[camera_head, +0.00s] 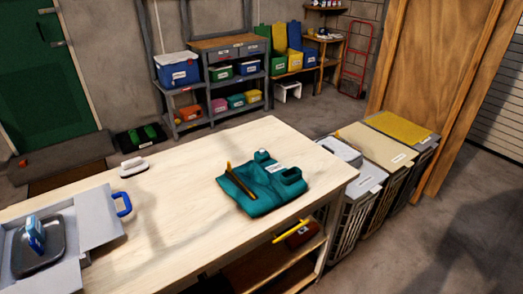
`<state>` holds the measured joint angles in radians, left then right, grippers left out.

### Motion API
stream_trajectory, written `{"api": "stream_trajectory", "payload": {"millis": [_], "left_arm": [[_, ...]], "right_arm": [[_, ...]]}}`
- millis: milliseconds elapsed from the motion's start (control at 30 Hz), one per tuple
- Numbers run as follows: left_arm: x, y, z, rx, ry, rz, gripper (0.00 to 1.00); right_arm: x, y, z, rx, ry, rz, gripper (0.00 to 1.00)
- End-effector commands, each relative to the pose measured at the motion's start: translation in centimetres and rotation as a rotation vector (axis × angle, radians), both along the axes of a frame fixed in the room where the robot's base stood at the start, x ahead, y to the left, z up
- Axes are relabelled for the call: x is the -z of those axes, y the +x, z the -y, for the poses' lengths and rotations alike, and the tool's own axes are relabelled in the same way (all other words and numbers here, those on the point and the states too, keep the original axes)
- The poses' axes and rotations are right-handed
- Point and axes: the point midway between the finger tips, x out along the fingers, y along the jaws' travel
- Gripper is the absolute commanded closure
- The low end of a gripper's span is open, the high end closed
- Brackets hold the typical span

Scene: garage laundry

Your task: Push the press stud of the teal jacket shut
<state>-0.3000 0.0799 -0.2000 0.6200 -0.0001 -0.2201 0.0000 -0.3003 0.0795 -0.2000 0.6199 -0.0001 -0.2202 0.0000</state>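The teal jacket (262,197) lies bunched on the pale wooden table (180,200), toward its right end. A pale label (275,168) sits on its upper part. A thin yellow-brown strip (239,181) runs along its left side; I cannot tell if it belongs to the jacket. The press stud is too small to make out, so I cannot tell whether it is open or shut. Neither of my grippers is in view.
A white brush-like object (133,166) lies at the table's back left. A grey case (92,217) with a blue handle lies open at the left. Lidded hampers (372,147) stand right of the table. Bare tabletop lies left of the jacket.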

Motion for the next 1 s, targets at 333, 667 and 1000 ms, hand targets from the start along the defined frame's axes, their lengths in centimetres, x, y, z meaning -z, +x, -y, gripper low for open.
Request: {"api": "stream_trajectory", "payload": {"millis": [333,667,1000], "left_arm": [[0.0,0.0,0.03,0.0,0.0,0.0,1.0],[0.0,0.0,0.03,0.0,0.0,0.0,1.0],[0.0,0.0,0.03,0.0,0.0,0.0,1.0]], "right_arm": [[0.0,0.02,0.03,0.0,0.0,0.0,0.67],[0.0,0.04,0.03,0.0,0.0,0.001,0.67],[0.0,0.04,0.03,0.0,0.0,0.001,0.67]]}}
